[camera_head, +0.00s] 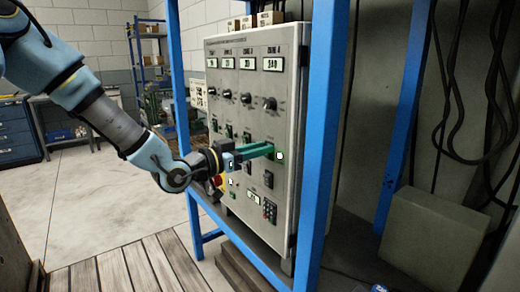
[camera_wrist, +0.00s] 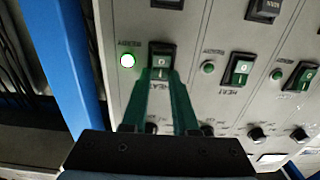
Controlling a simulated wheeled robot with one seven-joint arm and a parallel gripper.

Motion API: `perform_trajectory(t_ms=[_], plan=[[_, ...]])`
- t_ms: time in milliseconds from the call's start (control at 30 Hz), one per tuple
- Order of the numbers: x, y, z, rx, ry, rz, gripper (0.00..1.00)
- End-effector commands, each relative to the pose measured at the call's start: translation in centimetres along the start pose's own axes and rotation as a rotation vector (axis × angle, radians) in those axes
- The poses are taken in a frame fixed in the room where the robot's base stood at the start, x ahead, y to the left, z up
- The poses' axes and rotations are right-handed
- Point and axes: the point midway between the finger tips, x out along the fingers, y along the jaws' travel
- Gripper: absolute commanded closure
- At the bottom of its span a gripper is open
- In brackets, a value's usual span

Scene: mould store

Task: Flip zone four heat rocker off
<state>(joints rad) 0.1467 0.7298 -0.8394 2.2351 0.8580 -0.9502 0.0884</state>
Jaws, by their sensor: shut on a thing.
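The zone four heat rocker (camera_wrist: 161,52) is a dark switch with a green face, on the grey control cabinet (camera_head: 228,190). The wrist view shows it just beyond my fingertips, its lower part between them. A lit green ready lamp (camera_wrist: 127,60) sits to its left in the wrist view, and the lamp also glows in the head view (camera_head: 280,155) at the fingertips. My gripper (camera_wrist: 160,76) has green fingers, shut on the rocker's lower part. In the head view my gripper (camera_head: 268,150) reaches the right-hand column below the zone four display (camera_head: 273,64) and hides the rocker.
Other heat rockers (camera_wrist: 239,70) with unlit lamps stand beside it. Knobs (camera_head: 270,103) sit above and a keypad (camera_head: 269,211) below. A blue frame post (camera_head: 318,120) stands close to the cabinet's right edge. Open floor (camera_head: 85,200) lies to the left.

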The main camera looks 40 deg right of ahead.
Motion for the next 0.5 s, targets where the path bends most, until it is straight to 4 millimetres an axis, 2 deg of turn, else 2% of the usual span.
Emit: perform_trajectory(t_ms=[233,500], plan=[[-0.1,0.0,1.1,0.0,0.091,0.001,1.0],[-0.2,0.0,1.5,0.0,0.243,0.001,1.0]])
